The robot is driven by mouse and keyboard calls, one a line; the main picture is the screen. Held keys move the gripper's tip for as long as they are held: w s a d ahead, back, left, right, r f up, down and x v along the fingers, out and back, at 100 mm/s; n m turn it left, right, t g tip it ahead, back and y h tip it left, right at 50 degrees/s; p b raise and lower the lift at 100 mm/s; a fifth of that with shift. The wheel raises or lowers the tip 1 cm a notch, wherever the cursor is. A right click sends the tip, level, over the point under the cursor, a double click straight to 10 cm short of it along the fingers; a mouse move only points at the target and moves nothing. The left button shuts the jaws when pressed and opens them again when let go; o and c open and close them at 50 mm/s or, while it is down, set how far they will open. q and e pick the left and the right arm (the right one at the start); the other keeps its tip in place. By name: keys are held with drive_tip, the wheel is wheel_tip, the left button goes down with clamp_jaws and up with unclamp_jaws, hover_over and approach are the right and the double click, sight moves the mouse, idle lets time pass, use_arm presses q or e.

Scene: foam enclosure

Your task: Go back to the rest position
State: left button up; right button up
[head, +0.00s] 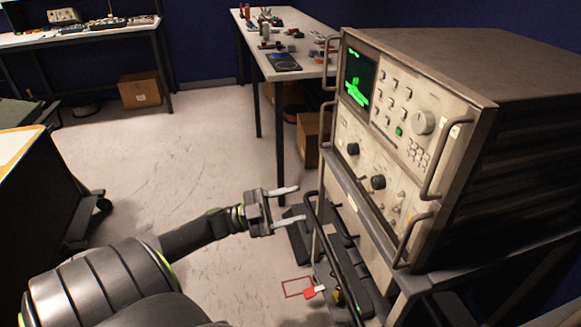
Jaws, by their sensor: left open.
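My left gripper (290,204) is open, its two pale fingers apart with nothing between them. It points right, toward the handle bar of the cart that carries a large beige instrument (390,140). The instrument has a green lit screen, knobs, buttons and metal handles, and stands to the right of the gripper. I cannot tell whether a fingertip touches the cart's bar. My right gripper is not in view.
A small red and white item (314,292) sits low by the cart. A workbench (275,45) with tools stands behind, another bench (75,37) at the back left. A dark wheeled cabinet (40,195) is at the left. The floor (175,150) between is mostly clear.

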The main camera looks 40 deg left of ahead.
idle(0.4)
use_arm(q)
drive_tip(key=a+f+n+t+y+p, duration=0.1)
drive_tip(key=a+f+n+y, duration=0.4)
drive_tip(key=f, duration=0.3)
drive_tip(key=a+f+n+t+y+p, duration=0.1)
drive_tip(key=a+f+n+y, duration=0.1)
drive_tip(key=f+n+y, duration=0.35)
drive_tip(key=s+f+n+g+y+p, duration=0.1)
drive_tip(key=s+f+g+y, duration=0.2)
drive_tip(key=f, duration=0.5)
drive_tip(key=s+f+n+g+y+p, duration=0.1)
drive_tip(key=s+f+n+g+y, duration=0.2)
drive_tip(key=f, duration=0.6)
drive_tip(key=s+d+f+n+g+p, duration=0.1)
drive_tip(key=s+d+f+g, duration=0.2)
drive_tip(key=s+f, duration=0.45)
drive_tip(key=s+d+f+g+p, duration=0.1)
drive_tip(key=s+d+f+g, duration=0.2)
drive_tip(key=s+f, duration=0.4)
drive_tip(key=s+d+f+g, duration=0.2)
drive_tip(key=s+d, duration=0.3)
drive_tip(key=s, duration=0.2)
drive_tip(key=s+d+f+g, duration=0.2)
drive_tip(key=s+d, duration=0.3)
drive_tip(key=s, duration=0.3)
drive_tip(key=shift+s+n+g+h+p, duration=0.3)
drive_tip(key=shift+n+g+h, duration=0.05)
drive_tip(key=shift+n+g, duration=0.1)
